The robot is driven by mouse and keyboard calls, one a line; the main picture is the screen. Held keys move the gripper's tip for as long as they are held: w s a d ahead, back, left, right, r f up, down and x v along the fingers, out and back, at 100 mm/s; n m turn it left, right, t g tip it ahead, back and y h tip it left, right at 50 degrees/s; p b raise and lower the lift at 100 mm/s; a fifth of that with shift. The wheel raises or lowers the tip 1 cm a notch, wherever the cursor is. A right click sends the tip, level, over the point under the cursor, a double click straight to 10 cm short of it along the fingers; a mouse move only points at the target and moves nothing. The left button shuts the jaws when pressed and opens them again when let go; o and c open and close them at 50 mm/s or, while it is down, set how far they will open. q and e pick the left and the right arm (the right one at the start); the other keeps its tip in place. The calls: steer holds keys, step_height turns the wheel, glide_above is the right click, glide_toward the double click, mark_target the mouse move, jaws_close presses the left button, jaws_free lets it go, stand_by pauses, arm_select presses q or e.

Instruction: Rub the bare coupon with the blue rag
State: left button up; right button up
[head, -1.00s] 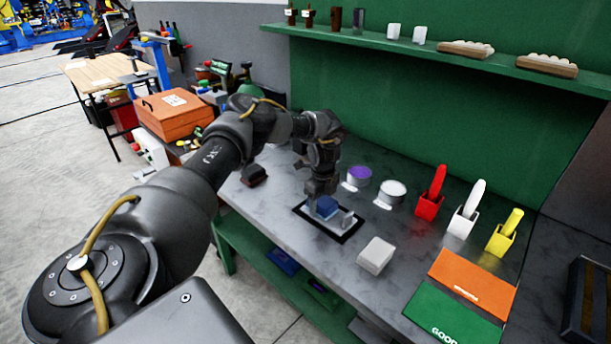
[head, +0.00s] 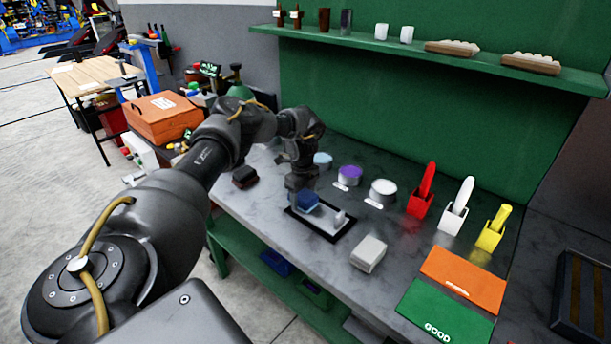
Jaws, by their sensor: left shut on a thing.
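My left gripper (head: 303,191) points down over the bench and is shut on the blue rag (head: 308,202). The rag is at the left part of a black-edged flat fixture (head: 325,236). A grey plate surface (head: 322,220), apparently the bare coupon, shows inside the black edge, partly hidden by the rag and gripper. A small pale upright piece (head: 340,217) stands at its right. The rag looks to be at or just over the plate; I cannot tell whether they touch. My right gripper is not in view.
A pale block (head: 369,253) lies in front right of the fixture. Pots with blue (head: 323,159), purple (head: 350,173) and white (head: 383,188) tops stand behind. Red (head: 420,203), white (head: 454,217) and yellow (head: 491,235) holders stand right, behind orange (head: 462,278) and green (head: 440,314) mats.

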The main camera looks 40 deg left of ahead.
arm_select(q)
steer(key=r+p, duration=0.3)
steer(key=r, duration=0.1)
steer(key=shift+a, duration=0.3)
step_height(320, 180, up, 4)
steer(key=p, duration=0.4)
steer(key=shift+r+p, duration=0.15)
steer(key=shift+p, duration=0.15)
